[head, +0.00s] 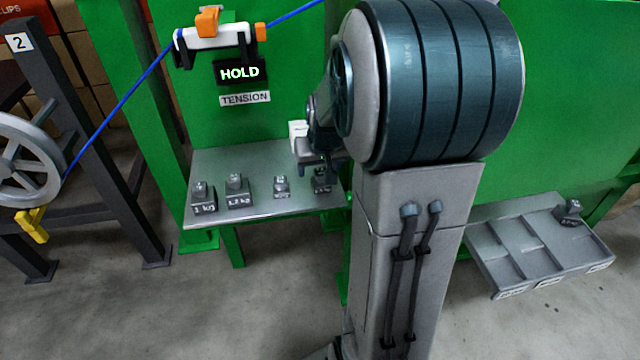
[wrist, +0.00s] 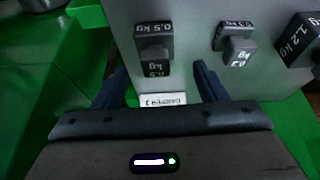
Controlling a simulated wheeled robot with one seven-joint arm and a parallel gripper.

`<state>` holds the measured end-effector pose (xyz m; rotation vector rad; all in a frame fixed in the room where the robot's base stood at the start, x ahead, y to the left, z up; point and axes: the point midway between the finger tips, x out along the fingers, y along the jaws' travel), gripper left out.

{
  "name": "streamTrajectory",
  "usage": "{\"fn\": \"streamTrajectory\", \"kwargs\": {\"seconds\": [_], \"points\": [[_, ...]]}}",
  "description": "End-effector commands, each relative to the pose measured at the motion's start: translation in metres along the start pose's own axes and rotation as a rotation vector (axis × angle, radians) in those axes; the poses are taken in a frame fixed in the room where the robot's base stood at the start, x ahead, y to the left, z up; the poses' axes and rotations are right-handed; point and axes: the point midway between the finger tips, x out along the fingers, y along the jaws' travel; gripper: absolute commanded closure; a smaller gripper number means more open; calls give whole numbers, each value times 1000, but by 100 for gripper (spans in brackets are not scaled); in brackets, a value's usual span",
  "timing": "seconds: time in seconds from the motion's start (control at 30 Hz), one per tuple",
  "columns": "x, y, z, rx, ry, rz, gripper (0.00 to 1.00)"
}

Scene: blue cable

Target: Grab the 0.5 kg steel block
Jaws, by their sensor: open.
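The 0.5 kg steel block (wrist: 154,42) is a small dark grey block with a knob and white 0.5 kg lettering. It stands upright on the grey shelf (head: 262,207), and in the head view it is the rightmost block (head: 321,185), partly hidden under my gripper (head: 318,168). In the wrist view my gripper (wrist: 160,72) is open, with one dark finger to each side of the line to this block. The block lies just beyond the fingertips, and nothing is held. Whether the fingers reach down to its height I cannot tell.
A similar small block (wrist: 236,40) stands to the right, then the 1.2 kg block (wrist: 300,40) and the 1 kg block (head: 203,196). A sectioned tray (head: 508,262) at right holds one block (head: 569,212). A blue cable (head: 120,104) runs to an orange-and-white clamp (head: 212,38).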

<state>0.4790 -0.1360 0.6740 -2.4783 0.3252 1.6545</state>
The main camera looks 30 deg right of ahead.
Motion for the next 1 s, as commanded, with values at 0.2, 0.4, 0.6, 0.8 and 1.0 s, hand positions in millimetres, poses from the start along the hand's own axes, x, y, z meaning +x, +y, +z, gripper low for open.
{"fn": "streamTrajectory", "kwargs": {"seconds": [0.2, 0.4, 0.6, 0.8, 1.0], "points": [[37, 4, 8, 0, -3, 0, 35], [40, 4, 6, 1, 0, 0, 35], [40, 4, 6, 1, 0, 0, 65], [39, 4, 5, 1, 2, 0, 100], [38, 4, 5, 1, 2, 0, 100]]}}
